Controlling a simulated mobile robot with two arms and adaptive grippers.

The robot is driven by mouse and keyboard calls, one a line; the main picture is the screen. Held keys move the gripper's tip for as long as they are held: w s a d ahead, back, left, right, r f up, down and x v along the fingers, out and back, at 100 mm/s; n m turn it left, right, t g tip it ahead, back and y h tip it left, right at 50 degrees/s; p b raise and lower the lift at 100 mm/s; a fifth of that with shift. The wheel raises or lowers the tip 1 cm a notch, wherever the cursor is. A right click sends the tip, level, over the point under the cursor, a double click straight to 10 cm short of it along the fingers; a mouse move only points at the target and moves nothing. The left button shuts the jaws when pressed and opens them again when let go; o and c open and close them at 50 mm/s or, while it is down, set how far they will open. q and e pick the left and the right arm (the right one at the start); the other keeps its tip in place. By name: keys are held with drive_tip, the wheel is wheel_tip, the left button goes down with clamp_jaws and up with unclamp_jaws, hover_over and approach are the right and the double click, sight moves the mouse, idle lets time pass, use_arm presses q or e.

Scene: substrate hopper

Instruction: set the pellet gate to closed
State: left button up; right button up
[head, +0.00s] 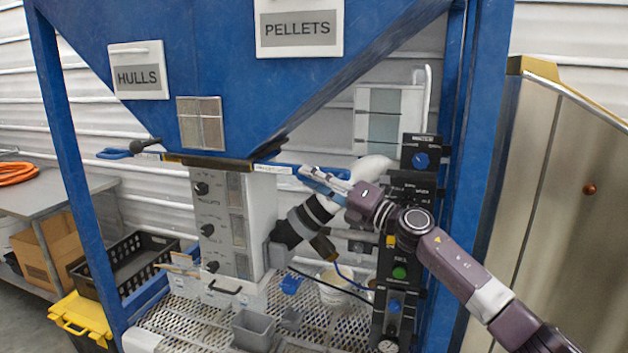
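The blue hopper (225,75) carries a HULLS sign (138,70) on the left and a PELLETS sign (299,27) on the right. A blue slide bar (290,169) sticks out under the hopper's right side, below the PELLETS sign. My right gripper (305,174) is at this bar's outer part, with its fingers pointing left. They overlap the bar in the picture; I cannot tell whether they touch or grip it. A blue handle (115,153) and a black knob (147,144) show at the hopper's left side. My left gripper is not in view.
A grey panel with knobs (222,220) stands under the hopper. A black control column (397,250) with buttons stands behind my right arm. Blue posts (478,170) frame the hopper. A grey bin (253,330) sits on the mesh deck (185,325). A metal cabinet (565,190) is at right.

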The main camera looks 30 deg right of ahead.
drive_tip(key=shift+s+d+f, duration=0.1)
drive_tip(key=shift+d+f, duration=0.05)
drive_tip(key=shift+d, duration=0.1)
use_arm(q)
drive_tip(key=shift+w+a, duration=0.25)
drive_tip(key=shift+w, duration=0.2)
use_arm(e)
drive_tip(key=v, duration=1.1)
drive_tip(key=shift+s, duration=0.4)
